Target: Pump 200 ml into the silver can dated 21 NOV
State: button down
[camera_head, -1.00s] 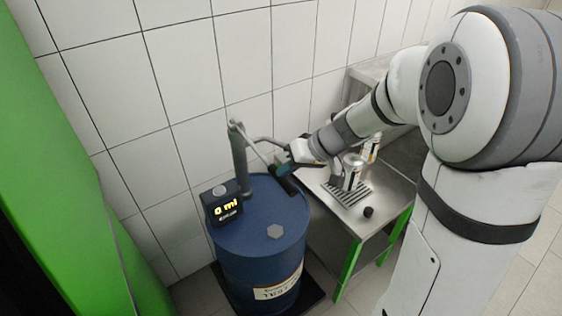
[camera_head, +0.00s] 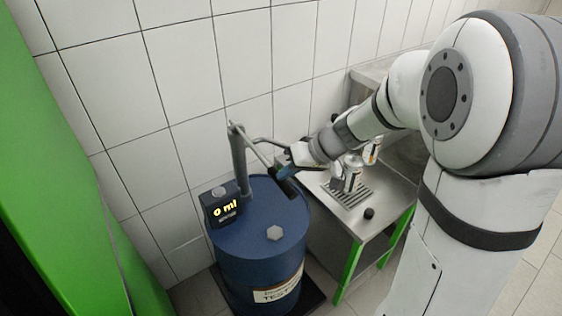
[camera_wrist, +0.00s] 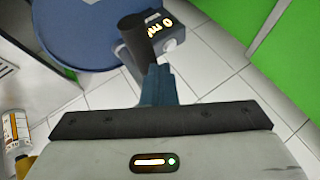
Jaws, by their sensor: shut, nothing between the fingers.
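The blue drum (camera_head: 255,245) carries a grey pump pipe (camera_head: 238,158) with a lever (camera_head: 258,150) that slopes down to a black handle grip (camera_head: 285,187). The display box (camera_head: 222,205) on the drum reads 0 ml; it also shows in the wrist view (camera_wrist: 170,28). My gripper (camera_head: 286,166) is at the handle, with its shut, empty blue fingers (camera_wrist: 157,86) right by the black grip (camera_wrist: 136,36); I cannot tell whether they touch.
Another can (camera_head: 374,150) stands farther back on the steel table (camera_head: 385,195). A small black knob-like object (camera_head: 369,213) lies near the table's front. A white tiled wall (camera_head: 200,75) stands behind the drum, and a green panel (camera_head: 70,170) is on the left.

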jog(key=shift+s+d+f+b, duration=0.1)
jog(key=shift+s+f+b, duration=0.05)
jog(key=shift+f+b, duration=1.4)
dwell(1.3)
jog(key=shift+r, duration=0.25)
dwell(0.3)
notch_tip(320, 180, up, 10)
jog(key=p, duration=0.5)
jog(key=shift+w+a, duration=0.3)
jog(key=shift+w, duration=0.15)
dwell(0.5)
jog(key=r+p, duration=0.1)
jog(key=r, duration=0.1)
jog(key=r+p, duration=0.1)
jog(key=r, duration=0.2)
jog(key=shift+w+a+p, duration=0.15)
jog(key=shift+w+p, duration=0.05)
jog(key=shift+p, duration=0.15)
dwell(0.8)
